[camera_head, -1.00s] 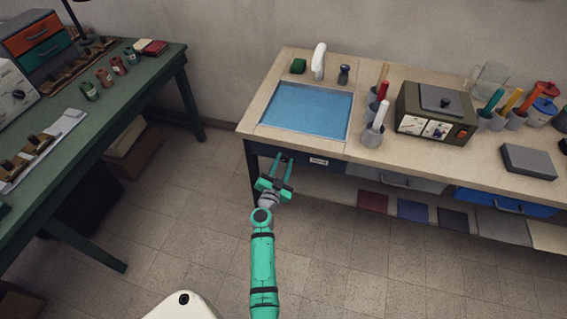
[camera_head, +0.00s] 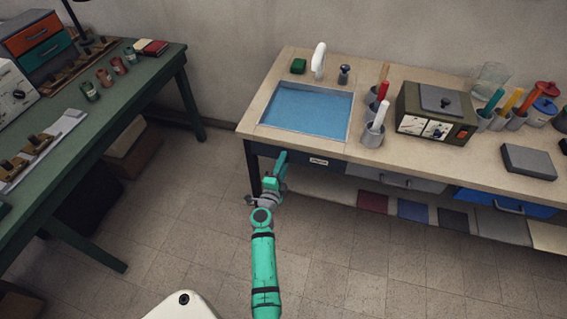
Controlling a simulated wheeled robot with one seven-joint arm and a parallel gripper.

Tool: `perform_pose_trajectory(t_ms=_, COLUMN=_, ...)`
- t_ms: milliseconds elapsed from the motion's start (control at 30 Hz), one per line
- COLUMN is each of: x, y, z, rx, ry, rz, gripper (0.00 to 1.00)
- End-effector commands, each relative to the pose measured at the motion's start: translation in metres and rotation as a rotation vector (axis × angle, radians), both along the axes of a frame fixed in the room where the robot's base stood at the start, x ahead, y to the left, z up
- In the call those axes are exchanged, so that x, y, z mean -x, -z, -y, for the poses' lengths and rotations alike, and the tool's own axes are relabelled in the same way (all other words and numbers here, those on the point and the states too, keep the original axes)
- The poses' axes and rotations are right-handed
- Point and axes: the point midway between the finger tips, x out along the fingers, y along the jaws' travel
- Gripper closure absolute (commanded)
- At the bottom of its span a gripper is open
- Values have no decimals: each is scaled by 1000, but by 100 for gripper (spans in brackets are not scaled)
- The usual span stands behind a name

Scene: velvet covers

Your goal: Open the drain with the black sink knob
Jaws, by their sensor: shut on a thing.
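The sink (camera_head: 350,118) is set into the left part of the beige counter, with blue water (camera_head: 305,108) in it. Some of its inner wall shows above the water. My gripper (camera_head: 281,157) is at the dark front panel below the sink, left of a small label plate (camera_head: 319,161). It is turned edge-on, one finger covering the other, and is shut on the black sink knob. The knob itself is hidden behind the fingers. The drain is not visible under the water.
A white faucet (camera_head: 319,60), a green block (camera_head: 299,66) and a dark bottle-like item (camera_head: 344,74) stand behind the sink. Handled tools in cups (camera_head: 374,134) and a boxy device (camera_head: 437,115) stand to the right. A green table (camera_head: 95,115) is at left. The floor between is clear.

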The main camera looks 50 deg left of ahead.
Motion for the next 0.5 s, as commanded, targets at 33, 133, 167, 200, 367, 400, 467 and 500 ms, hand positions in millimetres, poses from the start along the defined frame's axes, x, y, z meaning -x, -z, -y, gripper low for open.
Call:
perform_pose_trajectory(t_ms=33, x=0, y=1, z=1, rx=-35, ry=2, rz=-22, gripper=92)
perform_pose_trajectory(t_ms=133, x=0, y=1, z=1, rx=-105, ry=2, rz=-62, gripper=92)
perform_pose_trajectory(t_ms=167, x=0, y=1, z=1, rx=-125, ry=2, rz=-74, gripper=92)
perform_pose_trajectory(t_ms=200, x=0, y=1, z=1, rx=-150, ry=2, rz=-88, gripper=92)
perform_pose_trajectory(t_ms=367, x=0, y=1, z=1, rx=-234, ry=2, rz=-137, gripper=92)
perform_pose_trajectory(t_ms=400, x=0, y=1, z=1, rx=-250, ry=2, rz=-146, gripper=92)
perform_pose_trajectory(t_ms=467, x=0, y=1, z=1, rx=-272, ry=2, rz=-159, gripper=92)
perform_pose_trajectory(t_ms=500, x=0, y=1, z=1, rx=-285, ry=2, rz=-166, gripper=92)
